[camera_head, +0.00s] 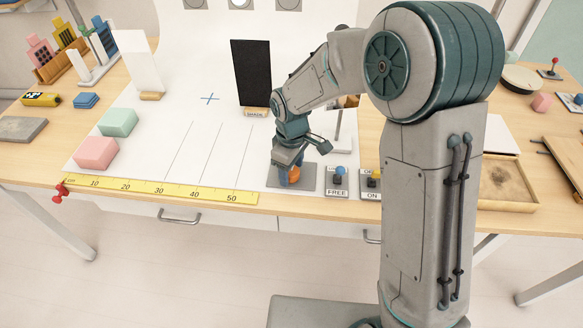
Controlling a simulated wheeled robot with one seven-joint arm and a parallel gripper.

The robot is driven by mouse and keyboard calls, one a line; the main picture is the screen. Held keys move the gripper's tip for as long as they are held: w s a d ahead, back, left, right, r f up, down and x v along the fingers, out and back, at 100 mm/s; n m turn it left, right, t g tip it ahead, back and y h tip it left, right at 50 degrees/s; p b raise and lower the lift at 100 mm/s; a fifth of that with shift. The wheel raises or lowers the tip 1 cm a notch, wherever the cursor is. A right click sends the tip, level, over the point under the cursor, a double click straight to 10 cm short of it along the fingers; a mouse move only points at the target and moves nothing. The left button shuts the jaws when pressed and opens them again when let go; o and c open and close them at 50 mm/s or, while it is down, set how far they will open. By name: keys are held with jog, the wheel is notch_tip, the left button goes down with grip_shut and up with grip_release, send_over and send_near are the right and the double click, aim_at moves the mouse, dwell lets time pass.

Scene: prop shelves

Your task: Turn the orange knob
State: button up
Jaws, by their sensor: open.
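The orange knob (293,175) stands on a small dark grey plate (277,182) near the front edge of the table. My gripper (293,168) points down at the knob from above, its fingers open and close around it. The fingers and wrist hide the knob's upper part. I cannot tell whether a finger touches it.
Right of the plate are a blue-topped lever on a FREE plate (338,192) and a switch by an ON label (371,195). A yellow ruler (160,190) runs along the front edge. A black panel (250,73) stands behind.

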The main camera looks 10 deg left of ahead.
notch_tip(320, 180, up, 14)
jog(key=shift+f, duration=0.25)
dwell(0.5)
jog(key=s+d+r+m+t+p, duration=0.2)
jog(key=s+d+r+m, duration=0.1)
jog(key=s+d+m, duration=1)
jog(key=s+d, duration=0.4)
jog(key=d, duration=0.4)
jog(key=shift+t, duration=0.4)
jog(key=shift+r, duration=0.1)
dwell(1.1)
